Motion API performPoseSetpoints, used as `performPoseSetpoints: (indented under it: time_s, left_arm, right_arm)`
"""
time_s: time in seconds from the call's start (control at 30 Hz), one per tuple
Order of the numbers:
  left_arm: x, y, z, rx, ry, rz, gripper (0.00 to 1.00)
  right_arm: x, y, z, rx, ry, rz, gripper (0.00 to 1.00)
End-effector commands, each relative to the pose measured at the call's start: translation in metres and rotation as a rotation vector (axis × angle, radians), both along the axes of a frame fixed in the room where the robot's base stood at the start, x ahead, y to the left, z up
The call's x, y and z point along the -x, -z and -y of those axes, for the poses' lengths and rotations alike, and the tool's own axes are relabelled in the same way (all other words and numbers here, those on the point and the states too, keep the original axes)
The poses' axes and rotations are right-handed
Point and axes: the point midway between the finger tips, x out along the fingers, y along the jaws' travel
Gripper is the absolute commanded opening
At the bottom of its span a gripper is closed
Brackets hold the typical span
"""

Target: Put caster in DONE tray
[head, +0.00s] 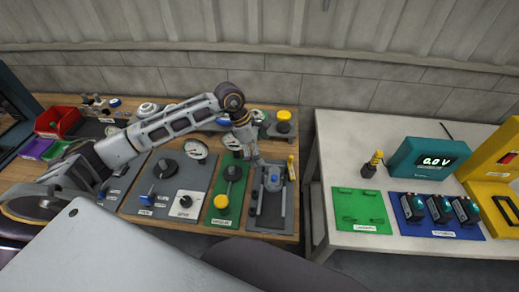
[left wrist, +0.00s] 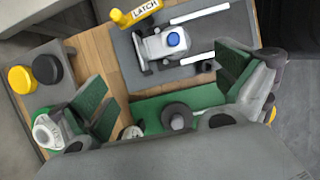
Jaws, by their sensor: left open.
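I cannot pick out a caster for certain in either view. I cannot make out a DONE label, so I cannot tell which tray is the DONE tray. My left gripper (head: 252,158) is open above the right end of the wooden bench (head: 128,208). In the left wrist view its two green-padded fingers (left wrist: 168,98) are wide apart with nothing held between them. Beyond them lies a grey latch board (left wrist: 205,38) with a blue-topped block (left wrist: 172,42) and a yellow LATCH lever (left wrist: 136,13). My right gripper is not in view.
A green board (head: 224,197) and a grey board (head: 180,200) with knobs lie on the bench. A red bin (head: 57,122) stands at far left. The white table (head: 350,252) at right, across a gap, carries a flat green tray (head: 361,210) and a blue tray (head: 432,231) with dark blocks.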

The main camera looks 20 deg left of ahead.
Motion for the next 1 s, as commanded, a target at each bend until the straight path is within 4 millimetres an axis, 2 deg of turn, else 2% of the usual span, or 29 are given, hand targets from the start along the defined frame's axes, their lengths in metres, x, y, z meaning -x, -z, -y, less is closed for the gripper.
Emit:
performPoseSetpoints:
  time_s: [0.27, 1.0]
  left_arm:
    - [-0.002, 0.018, 0.008, 0.002, -0.001, -0.003, 1.00]
    - [-0.011, 0.099, 0.041, 0.002, 0.000, -0.003, 1.00]
  right_arm:
    - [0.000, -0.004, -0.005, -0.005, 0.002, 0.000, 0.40]
    - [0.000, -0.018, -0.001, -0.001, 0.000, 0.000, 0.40]
